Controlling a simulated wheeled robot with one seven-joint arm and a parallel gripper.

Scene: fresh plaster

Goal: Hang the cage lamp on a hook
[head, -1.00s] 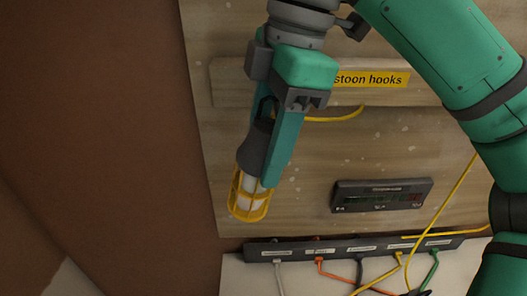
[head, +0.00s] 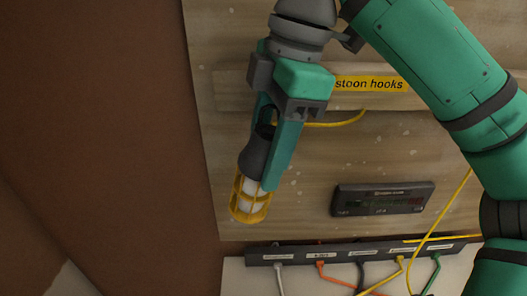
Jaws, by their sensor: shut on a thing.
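The cage lamp (head: 252,193) has a dark grey handle and a yellow cage around a pale bulb. It hangs cage-down and slightly tilted in the head view, left of the middle. My gripper (head: 270,160) is shut on the lamp's dark handle, with the teal fingers on either side. A yellow cord (head: 335,122) runs right from behind my gripper. A wooden rail (head: 430,96) on the board carries a yellow label (head: 369,84) reading "...stoon hooks"; my gripper covers its left end. No hook can be made out.
A dark display box (head: 382,199) is fixed on the wooden board (head: 300,215), right of the lamp. Below is a dark power strip (head: 350,253) with several coloured cables plugged in. Brown wall (head: 100,130) fills the left, clear of objects.

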